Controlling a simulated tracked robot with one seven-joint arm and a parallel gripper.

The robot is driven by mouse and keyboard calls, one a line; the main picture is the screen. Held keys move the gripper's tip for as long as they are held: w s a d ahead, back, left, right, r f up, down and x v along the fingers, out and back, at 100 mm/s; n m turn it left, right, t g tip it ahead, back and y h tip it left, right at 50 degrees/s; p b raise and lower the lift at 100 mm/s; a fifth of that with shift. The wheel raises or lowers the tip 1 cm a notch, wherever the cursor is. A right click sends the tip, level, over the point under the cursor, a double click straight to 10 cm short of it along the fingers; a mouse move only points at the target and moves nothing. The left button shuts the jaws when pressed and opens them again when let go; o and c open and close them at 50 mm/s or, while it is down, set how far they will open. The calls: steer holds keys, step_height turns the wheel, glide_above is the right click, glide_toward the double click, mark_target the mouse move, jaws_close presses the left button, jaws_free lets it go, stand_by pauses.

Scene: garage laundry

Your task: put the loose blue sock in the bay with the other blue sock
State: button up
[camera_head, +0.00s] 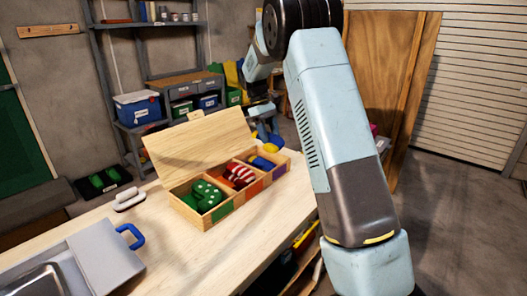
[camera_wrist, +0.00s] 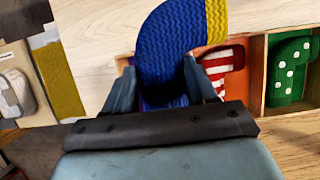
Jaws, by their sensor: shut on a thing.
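The loose blue sock with a yellow cuff (camera_wrist: 172,55) is held between the fingers of my gripper (camera_wrist: 163,88). In the head view my gripper (camera_head: 267,134) hangs just behind the right end of the wooden box (camera_head: 223,208), with some yellow of the sock below it. The box's left bay holds a green sock with white dots (camera_head: 204,196), the middle bay a red and white striped sock (camera_head: 240,175). The other blue sock (camera_head: 262,163) lies in the right bay. In the wrist view the held sock and fingers hide most of that bay.
The box's wooden lid (camera_head: 198,146) stands open at its back. Shelves (camera_head: 150,115) stand behind.

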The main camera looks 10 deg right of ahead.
steer(key=w+f, duration=0.3)
steer(key=w, duration=0.1)
steer(key=w+f, duration=0.3)
steer(key=f, duration=0.1)
steer(key=shift+w, duration=0.35)
steer(key=shift+w+f, duration=0.15)
steer(key=shift+f, duration=1.5)
steer(key=shift+f, duration=0.6)
steer(key=o, duration=0.8)
steer(key=shift+o, duration=0.2)
steer(key=shift+r, duration=0.15)
